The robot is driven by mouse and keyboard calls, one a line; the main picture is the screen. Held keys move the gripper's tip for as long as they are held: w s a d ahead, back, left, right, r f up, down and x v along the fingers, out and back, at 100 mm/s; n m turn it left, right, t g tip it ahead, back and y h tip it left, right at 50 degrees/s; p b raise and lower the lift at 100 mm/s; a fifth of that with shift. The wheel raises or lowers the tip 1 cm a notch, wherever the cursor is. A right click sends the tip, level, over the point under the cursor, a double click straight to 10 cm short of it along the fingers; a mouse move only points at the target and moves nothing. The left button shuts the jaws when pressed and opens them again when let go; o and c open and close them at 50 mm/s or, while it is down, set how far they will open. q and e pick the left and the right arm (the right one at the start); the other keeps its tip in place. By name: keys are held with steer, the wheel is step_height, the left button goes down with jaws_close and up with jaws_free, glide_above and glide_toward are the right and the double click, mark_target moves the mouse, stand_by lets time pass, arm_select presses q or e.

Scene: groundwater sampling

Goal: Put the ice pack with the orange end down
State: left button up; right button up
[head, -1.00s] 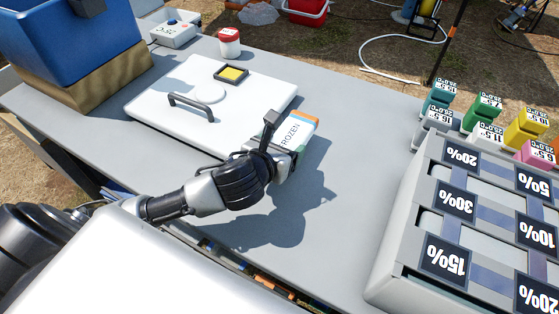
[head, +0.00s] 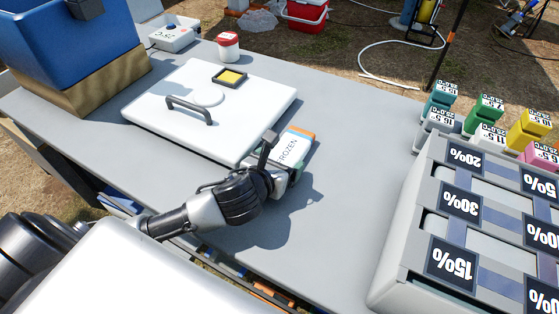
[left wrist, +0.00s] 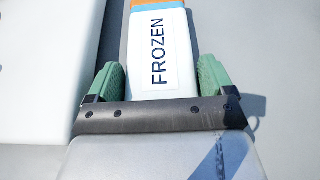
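The ice pack (head: 291,147) is a white flat block marked FROZEN with an orange end. It lies flat, low over or on the grey table beside the white lid; contact underneath is hidden. Its orange end points away from me. My left gripper (head: 276,158) is at the pack's near end. In the left wrist view, its green finger pads (left wrist: 160,83) stand on either side of the white pack (left wrist: 160,55), close against its edges. The orange band shows at the top there. My right gripper is not in view.
The white lid (head: 165,125) with a dark handle lies left of the pack. The grey rack (head: 395,265) with percentage labels stands at right, with several coloured blocks behind it. A blue bin (head: 65,45) is at far left. The grey table (head: 340,130) between pack and rack is clear.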

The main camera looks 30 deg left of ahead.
arm_select(q)
steer(key=shift+o, duration=1.2)
